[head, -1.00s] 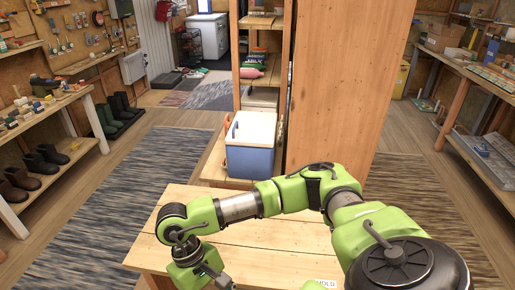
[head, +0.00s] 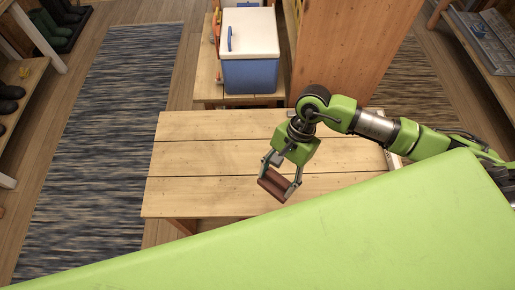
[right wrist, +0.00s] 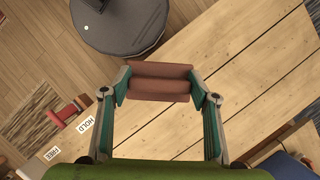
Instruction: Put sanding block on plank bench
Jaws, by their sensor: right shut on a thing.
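The sanding block (head: 273,184) is a reddish-brown block held between the fingers of my right gripper (head: 279,182). In the right wrist view the block (right wrist: 160,82) sits across the fingertips of the gripper (right wrist: 160,92), gripped at both ends. The plank bench (head: 200,165) is a light wooden table of wide boards in the middle of the head view. The block appears over its front part; whether it touches the boards I cannot tell. The bench (right wrist: 250,65) also fills much of the right wrist view. My left gripper is not in view.
A blue cooler with a white lid (head: 250,60) stands on a low wooden surface behind the bench. Tags reading HOLD (right wrist: 86,124) and FREE (right wrist: 52,153) show in the right wrist view. The left part of the bench top is clear.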

